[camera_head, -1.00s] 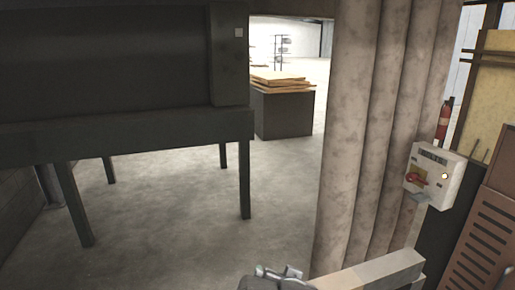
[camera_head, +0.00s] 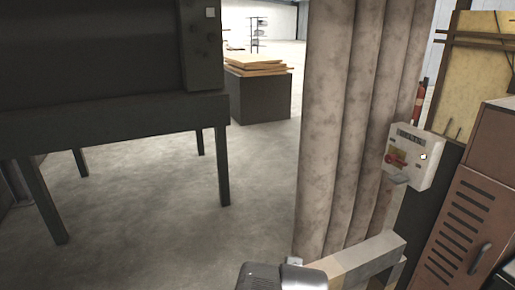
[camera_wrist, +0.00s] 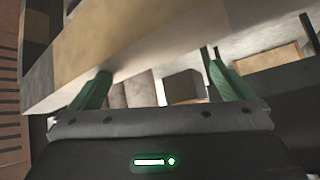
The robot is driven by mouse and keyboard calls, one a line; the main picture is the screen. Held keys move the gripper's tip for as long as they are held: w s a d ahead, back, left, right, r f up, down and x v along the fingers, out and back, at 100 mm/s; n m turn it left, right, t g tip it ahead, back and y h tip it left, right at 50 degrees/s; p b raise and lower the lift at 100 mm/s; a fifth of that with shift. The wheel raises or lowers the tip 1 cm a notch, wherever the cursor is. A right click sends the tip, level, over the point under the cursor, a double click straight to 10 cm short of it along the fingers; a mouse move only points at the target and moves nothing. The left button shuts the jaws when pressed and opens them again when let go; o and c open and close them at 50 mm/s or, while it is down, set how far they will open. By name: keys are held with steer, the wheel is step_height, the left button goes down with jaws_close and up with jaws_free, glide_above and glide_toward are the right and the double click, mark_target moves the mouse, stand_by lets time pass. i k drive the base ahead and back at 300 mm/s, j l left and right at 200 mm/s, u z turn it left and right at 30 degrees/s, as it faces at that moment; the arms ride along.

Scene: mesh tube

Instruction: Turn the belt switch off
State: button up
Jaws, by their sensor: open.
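The belt switch is a red rotary handle (camera_head: 396,159) on a yellow plate, on the front of a white control box (camera_head: 424,172) at the right of the head view. The box has a row of small dark marks along its top and a small pale round lamp (camera_head: 423,156). The handle is too small to tell its exact setting. My gripper (camera_wrist: 160,68) shows in the wrist view with its two green fingers wide apart and nothing between them. It is apart from the switch, which I cannot make out in the wrist view.
Pale vertical columns (camera_head: 345,130) stand left of the box. A beige and grey beam (camera_head: 370,258) runs below it. A brown slatted locker (camera_head: 462,225) stands at the right. A dark raised machine (camera_head: 100,115) fills the left, with open floor (camera_head: 150,220) between.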

mark_target(389, 159)
steer(key=k+l+z, duration=0.15)
steer(key=i+l+u, duration=0.4)
steer(key=i+l, duration=0.35)
steer(key=i, duration=0.15)
